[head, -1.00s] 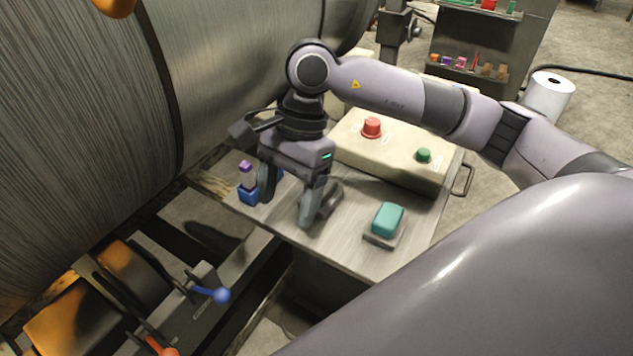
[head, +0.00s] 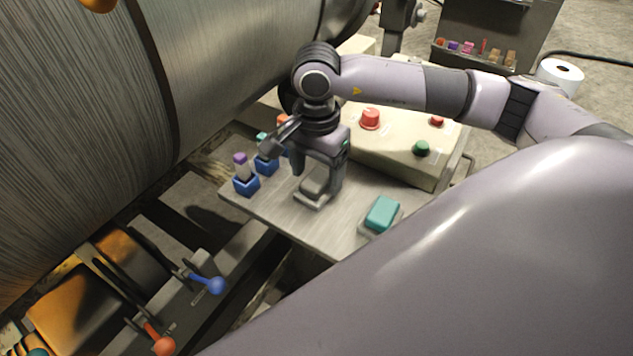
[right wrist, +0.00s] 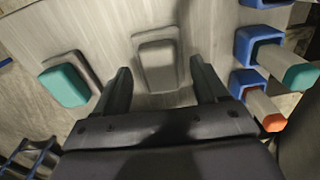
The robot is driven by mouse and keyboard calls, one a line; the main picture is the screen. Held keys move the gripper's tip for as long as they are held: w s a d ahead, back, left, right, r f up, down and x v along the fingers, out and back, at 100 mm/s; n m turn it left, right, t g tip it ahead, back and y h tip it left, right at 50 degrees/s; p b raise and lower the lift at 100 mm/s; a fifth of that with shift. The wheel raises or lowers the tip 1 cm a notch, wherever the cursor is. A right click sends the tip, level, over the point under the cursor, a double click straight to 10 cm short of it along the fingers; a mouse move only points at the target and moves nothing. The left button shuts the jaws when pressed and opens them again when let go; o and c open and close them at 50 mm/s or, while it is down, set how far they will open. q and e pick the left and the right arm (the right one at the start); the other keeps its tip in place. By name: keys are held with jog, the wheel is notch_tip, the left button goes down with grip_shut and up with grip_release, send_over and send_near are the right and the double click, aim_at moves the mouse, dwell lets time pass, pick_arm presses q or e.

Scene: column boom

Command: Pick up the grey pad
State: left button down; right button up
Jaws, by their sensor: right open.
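The grey pad (head: 317,187) sits on a small grey holder on the metal table, partly hidden by my right gripper in the head view. In the right wrist view the pad (right wrist: 158,65) lies ahead, between the lines of the two fingers. My right gripper (head: 318,175) is open and empty, just above the pad, with a finger on either side. Its fingertips also show in the right wrist view (right wrist: 160,72). I cannot tell exactly how much gap is left above the pad. My left gripper is not in view.
A teal pad (head: 382,213) on its holder stands to the right. Blue sockets (head: 246,186) with coloured pegs line the left edge. A beige control box (head: 400,150) with red and green buttons is behind. A large metal drum (head: 220,75) rises at left.

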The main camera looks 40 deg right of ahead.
jog(key=shift+f, duration=0.1)
jog(key=c, duration=1.2)
jog(key=shift+o, duration=0.2)
notch_tip(320, 180, up, 12)
notch_tip(320, 180, up, 8)
send_over(316, 178)
jog(key=shift+p, duration=0.35)
jog(key=o, duration=0.5)
jog(key=c, duration=0.4)
